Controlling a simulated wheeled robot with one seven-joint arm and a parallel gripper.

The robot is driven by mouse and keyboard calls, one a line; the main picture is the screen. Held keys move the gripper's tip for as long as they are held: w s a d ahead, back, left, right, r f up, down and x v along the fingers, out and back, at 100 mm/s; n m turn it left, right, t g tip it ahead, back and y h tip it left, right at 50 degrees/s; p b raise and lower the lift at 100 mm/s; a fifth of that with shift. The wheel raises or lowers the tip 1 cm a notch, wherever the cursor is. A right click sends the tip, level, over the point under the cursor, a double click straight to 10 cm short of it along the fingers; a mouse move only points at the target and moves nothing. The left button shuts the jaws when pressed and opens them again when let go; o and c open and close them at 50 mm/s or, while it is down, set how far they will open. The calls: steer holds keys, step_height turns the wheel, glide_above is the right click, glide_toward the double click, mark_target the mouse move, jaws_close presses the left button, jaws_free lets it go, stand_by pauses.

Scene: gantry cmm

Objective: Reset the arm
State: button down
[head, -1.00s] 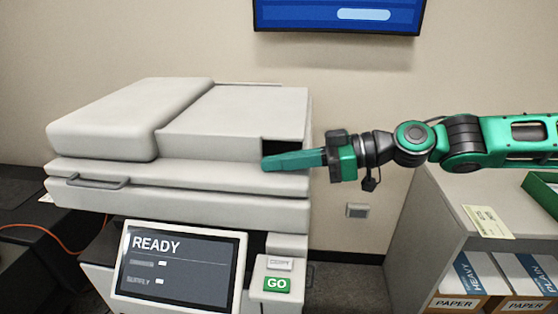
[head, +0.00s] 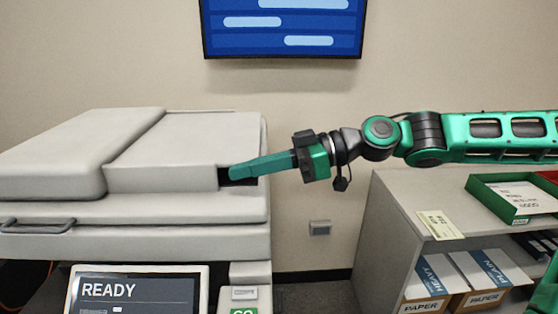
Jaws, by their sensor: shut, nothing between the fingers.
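My gripper (head: 236,173) is on a green arm that reaches in from the right in the head view. Its long green fingers are together and hold nothing. The fingertips point left and overlap a dark recess in the right side of the grey copier (head: 190,150). I cannot tell whether they touch the copier or are only in front of it. The arm stretches out nearly level.
The copier's screen (head: 135,292) reads READY, with a green GO button partly cut off beside it. A grey shelf (head: 390,230) holds paper boxes (head: 425,275), with a green tray (head: 510,222) on top. A blue wall display (head: 285,20) hangs above.

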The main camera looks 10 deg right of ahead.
steer(key=s+d+f+m+t+h, duration=0.2)
steer(key=d+m+h, duration=0.15)
steer(key=d, duration=0.55)
steer(key=s+d+f+m+t+h, duration=0.1)
steer(key=s+d+f+m+h, duration=0.2)
steer(key=d, duration=0.6)
steer(key=s+d+f+m+t+h, duration=0.1)
steer(key=d+f+m+t+h, duration=0.2)
steer(key=d, duration=0.7)
steer(key=s+d+f+m+g+h, duration=0.6)
steer(key=s+d+f+m, duration=0.3)
steer(key=s+d+m, duration=0.4)
steer(key=shift+s+f+g, duration=0.3)
steer(key=shift+s+g, duration=0.1)
steer(key=shift+s, duration=0.4)
